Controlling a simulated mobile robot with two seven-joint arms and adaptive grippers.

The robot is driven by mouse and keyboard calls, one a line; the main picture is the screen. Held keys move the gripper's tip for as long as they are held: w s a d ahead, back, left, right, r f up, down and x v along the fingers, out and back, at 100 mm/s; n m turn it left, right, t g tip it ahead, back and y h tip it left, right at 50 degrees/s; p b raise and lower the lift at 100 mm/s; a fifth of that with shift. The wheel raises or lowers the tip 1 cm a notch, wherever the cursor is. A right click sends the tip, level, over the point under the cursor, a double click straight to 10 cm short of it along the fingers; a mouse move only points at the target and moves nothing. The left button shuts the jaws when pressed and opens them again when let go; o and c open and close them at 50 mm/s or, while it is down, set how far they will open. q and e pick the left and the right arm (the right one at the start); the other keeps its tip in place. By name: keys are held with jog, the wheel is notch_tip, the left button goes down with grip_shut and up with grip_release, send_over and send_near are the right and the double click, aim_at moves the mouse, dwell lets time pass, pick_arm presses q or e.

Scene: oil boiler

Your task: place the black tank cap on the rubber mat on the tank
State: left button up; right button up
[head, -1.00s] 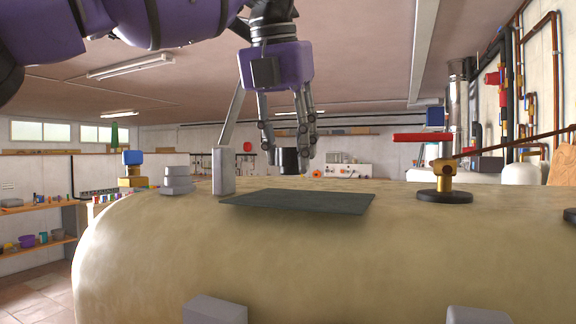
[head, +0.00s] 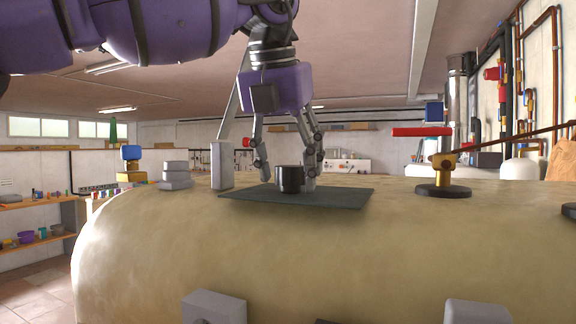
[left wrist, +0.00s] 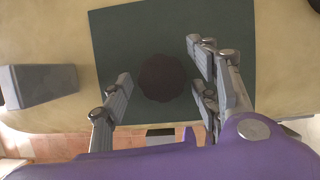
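The black tank cap (head: 290,179) stands upright on the dark rubber mat (head: 345,198), which lies flat on top of the beige tank (head: 300,255). In the left wrist view the cap (left wrist: 163,78) is a dark round shape on the mat (left wrist: 120,40). My left gripper (head: 288,172) reaches down from above with its fingers spread on either side of the cap. In the left wrist view the fingers (left wrist: 160,90) are open, with a gap between them and the cap. My right gripper is in neither view.
A grey upright block (head: 222,166) stands at the mat's left edge, with stacked grey blocks (head: 176,175) farther left. A brass valve with a red handle (head: 443,170) stands on the tank to the right. The tank top in front of the mat is clear.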

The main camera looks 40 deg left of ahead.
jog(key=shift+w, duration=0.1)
pick_arm(q)
jog(key=shift+r, duration=0.3)
jog(key=p+v, duration=0.2)
jog(key=v, duration=0.9)
jog(key=shift+r, duration=0.4)
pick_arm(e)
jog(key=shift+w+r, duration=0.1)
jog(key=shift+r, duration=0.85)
pick_arm(q)
jog(key=shift+s+d, duration=0.1)
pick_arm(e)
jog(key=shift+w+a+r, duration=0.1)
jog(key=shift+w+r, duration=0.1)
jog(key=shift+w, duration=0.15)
